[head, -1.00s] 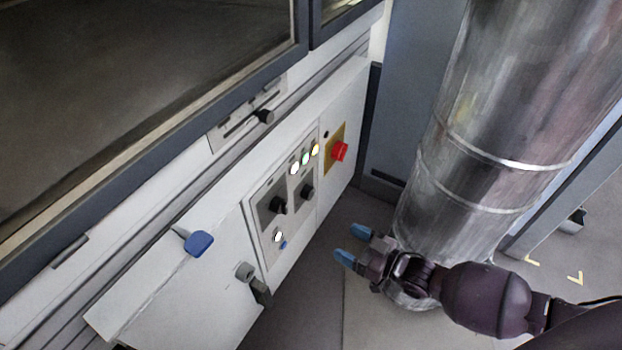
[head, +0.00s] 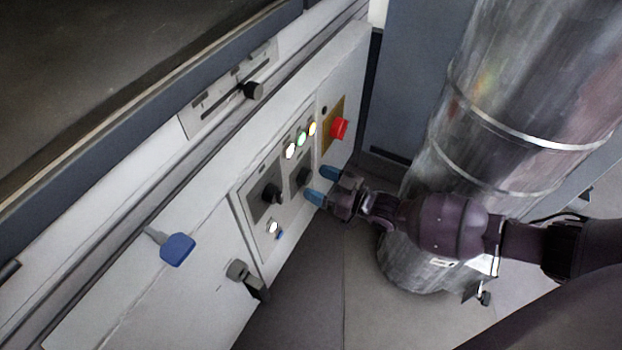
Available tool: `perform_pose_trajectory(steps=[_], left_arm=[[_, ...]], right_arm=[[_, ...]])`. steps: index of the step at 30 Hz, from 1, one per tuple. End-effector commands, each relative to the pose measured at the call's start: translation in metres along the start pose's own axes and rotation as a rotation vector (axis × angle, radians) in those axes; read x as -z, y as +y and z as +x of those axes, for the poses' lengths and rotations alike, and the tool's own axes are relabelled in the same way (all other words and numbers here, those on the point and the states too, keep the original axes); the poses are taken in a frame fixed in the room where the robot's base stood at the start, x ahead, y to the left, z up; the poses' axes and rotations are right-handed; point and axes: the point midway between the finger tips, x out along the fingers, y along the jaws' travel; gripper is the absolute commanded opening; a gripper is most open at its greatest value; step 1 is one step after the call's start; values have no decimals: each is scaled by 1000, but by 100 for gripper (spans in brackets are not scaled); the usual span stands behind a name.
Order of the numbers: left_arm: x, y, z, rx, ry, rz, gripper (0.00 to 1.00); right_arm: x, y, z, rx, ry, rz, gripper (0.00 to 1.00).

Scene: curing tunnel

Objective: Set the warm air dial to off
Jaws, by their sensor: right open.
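The control panel (head: 245,201) on the white cabinet front carries two black dials. One dial (head: 270,193) is on the left and the other dial (head: 303,176) is on the right, below a row of lit lamps. I cannot read any labels, so I cannot tell which is the warm air dial or its setting. My right gripper (head: 321,184) is open and empty, its blue fingertips just right of the right dial and close to the panel. I cannot tell whether they touch anything. My left gripper is not in view.
A red button (head: 338,128) on a yellow plate sits up and right of the dials. A black slider knob (head: 253,90) is above. A blue-handled lever (head: 177,249) and a latch (head: 238,270) stick out lower left. A large metal duct (head: 500,110) stands on the right.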

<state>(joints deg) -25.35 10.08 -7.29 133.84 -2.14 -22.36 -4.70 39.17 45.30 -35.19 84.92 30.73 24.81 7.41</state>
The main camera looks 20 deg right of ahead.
Motion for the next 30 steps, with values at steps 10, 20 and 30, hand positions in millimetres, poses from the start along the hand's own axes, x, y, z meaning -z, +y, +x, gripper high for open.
perform_pose_trajectory(steps=[10, 20, 30], left_arm=[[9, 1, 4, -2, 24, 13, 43], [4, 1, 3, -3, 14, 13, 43], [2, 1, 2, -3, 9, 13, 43]], right_arm=[[0, 0, 22, 0, 0, 0, 70], [0, 0, 22, 0, 0, 0, 55], [0, 0, 22, 0, 0, -4, 22]])
